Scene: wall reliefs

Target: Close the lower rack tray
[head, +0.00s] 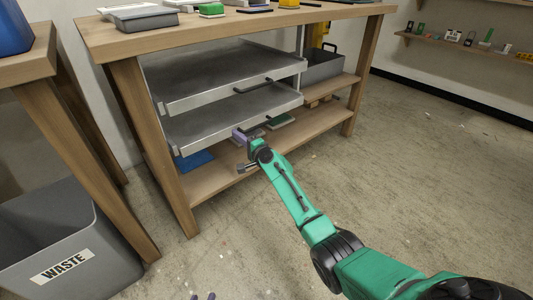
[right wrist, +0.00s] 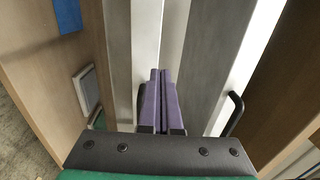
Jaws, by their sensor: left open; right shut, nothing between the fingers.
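The lower rack tray (head: 215,122) is a grey metal tray under the workbench, below a similar upper tray (head: 205,75). Its front edge runs diagonally toward the right, and the right gripper hides part of it. My right gripper (head: 240,134) has purple fingers and is at the lower tray's front edge. In the right wrist view its fingers (right wrist: 160,98) are shut, empty, and overlap pale metal tray edges; contact cannot be told. A black bar handle (right wrist: 233,113) shows to their right.
The wooden workbench (head: 230,27) has a bottom shelf (head: 215,181) with a blue item (head: 195,160) and a green item (head: 279,121). A grey bin (head: 324,66) stands right of the trays. A waste bin (head: 60,235) stands at left. The floor at right is clear.

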